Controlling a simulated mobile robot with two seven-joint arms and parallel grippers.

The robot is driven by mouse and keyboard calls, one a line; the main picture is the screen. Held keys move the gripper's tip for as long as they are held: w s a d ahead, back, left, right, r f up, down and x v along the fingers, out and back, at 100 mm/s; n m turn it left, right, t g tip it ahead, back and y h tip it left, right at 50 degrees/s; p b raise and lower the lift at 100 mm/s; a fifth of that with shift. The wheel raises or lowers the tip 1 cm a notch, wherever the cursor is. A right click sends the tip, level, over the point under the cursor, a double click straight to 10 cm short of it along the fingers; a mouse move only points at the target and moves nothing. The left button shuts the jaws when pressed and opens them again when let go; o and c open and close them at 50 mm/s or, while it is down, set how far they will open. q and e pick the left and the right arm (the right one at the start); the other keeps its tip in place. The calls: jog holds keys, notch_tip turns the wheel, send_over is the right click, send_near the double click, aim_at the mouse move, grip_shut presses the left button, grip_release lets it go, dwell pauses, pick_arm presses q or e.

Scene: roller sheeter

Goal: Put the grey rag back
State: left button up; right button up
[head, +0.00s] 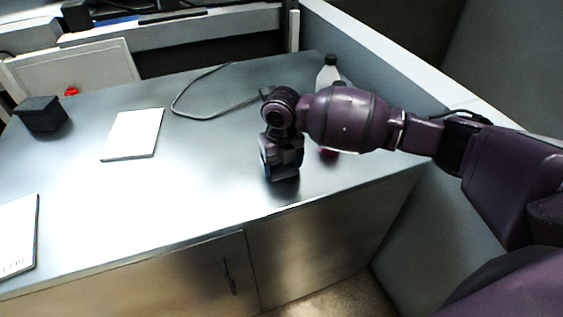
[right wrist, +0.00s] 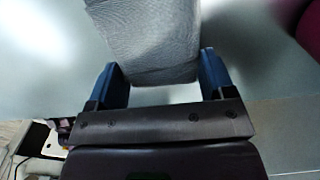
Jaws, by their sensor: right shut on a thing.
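The grey rag (right wrist: 155,40) shows in the right wrist view, between the two blue fingers of my right gripper (right wrist: 163,75), which is shut on it. The rag extends away from the fingers toward the top of that view. In the head view my right gripper (head: 281,167) points down over the right part of the grey worktop (head: 215,165), near its front edge. The rag cannot be made out there, hidden by the gripper. My left gripper is not in view.
A white bottle with a dark cap (head: 328,73) stands behind my right arm. A dark pink object (head: 328,151) is partly hidden beside the gripper. A grey cable (head: 190,113), white pad (head: 132,134), black box (head: 41,114) and white booklet (head: 17,235) lie further left. The centre worktop is clear.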

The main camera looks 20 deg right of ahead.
jog(key=shift+f, duration=0.15)
jog(key=o, duration=0.9)
jog(key=shift+o, duration=0.2)
notch_tip(320, 180, up, 12)
jog(key=p, duration=0.1)
jog(key=shift+s, duration=0.1)
